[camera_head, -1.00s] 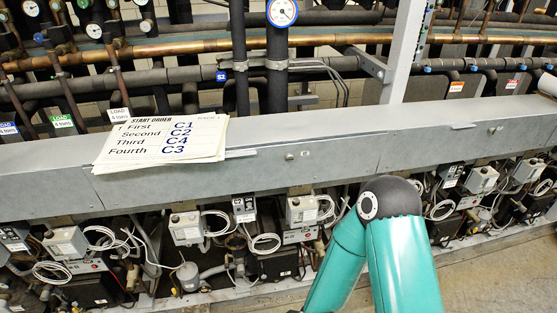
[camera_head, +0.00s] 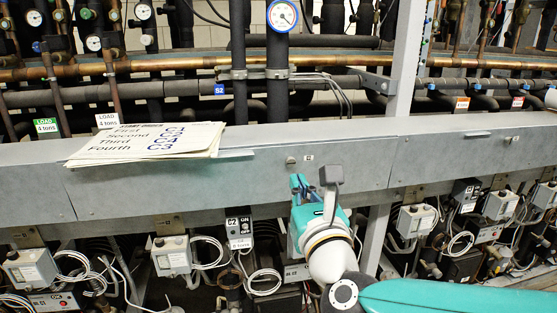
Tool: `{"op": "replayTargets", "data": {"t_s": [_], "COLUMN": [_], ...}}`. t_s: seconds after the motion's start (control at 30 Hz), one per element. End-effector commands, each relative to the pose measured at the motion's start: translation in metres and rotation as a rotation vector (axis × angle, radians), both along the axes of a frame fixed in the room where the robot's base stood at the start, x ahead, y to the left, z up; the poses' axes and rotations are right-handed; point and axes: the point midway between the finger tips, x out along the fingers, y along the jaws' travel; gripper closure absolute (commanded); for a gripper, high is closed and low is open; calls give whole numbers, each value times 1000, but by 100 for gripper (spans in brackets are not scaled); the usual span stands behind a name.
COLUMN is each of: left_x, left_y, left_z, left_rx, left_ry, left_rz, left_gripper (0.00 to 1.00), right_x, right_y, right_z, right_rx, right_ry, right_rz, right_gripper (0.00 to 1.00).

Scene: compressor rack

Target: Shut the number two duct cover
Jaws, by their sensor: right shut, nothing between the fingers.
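The long grey metal duct (camera_head: 130,192) runs across the rack, its front made of flat cover panels. The middle panel (camera_head: 225,180) has a small round latch (camera_head: 291,160) and a small tag near its top edge. It looks roughly in line with its neighbours; I cannot tell whether it is fully shut. A box marked C2 (camera_head: 238,228) hangs below it. My right gripper (camera_head: 302,184) is shut and empty, pointing up in front of this panel, just below the latch. Contact with the panel cannot be told. My left gripper is not in view.
Start-order papers (camera_head: 145,142) lie on the duct's top at left. Copper and black pipes run behind, with a blue-rimmed gauge (camera_head: 282,15). A grey upright (camera_head: 408,60) stands right of the middle. Control boxes (camera_head: 172,255) and loose white cables crowd the space below.

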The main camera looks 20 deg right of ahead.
Motion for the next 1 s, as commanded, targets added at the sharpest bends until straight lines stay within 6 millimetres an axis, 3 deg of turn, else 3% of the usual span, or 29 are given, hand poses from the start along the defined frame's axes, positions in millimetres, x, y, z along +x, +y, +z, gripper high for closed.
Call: {"op": "replayTargets", "data": {"t_s": [0.4, 0.6, 1.0], "left_x": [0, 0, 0], "left_y": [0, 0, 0], "left_z": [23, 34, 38], "left_rx": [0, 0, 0], "left_ry": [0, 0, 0], "left_rz": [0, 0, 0], "left_gripper": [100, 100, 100], "right_x": [79, 109, 124], "right_y": [-19, -26, -29], "right_z": [7, 9, 9], "right_rx": [-7, -8, -6], "right_ry": [8, 7, 5], "right_rz": [-1, 1, 4], "right_gripper": [100, 100, 100]}}
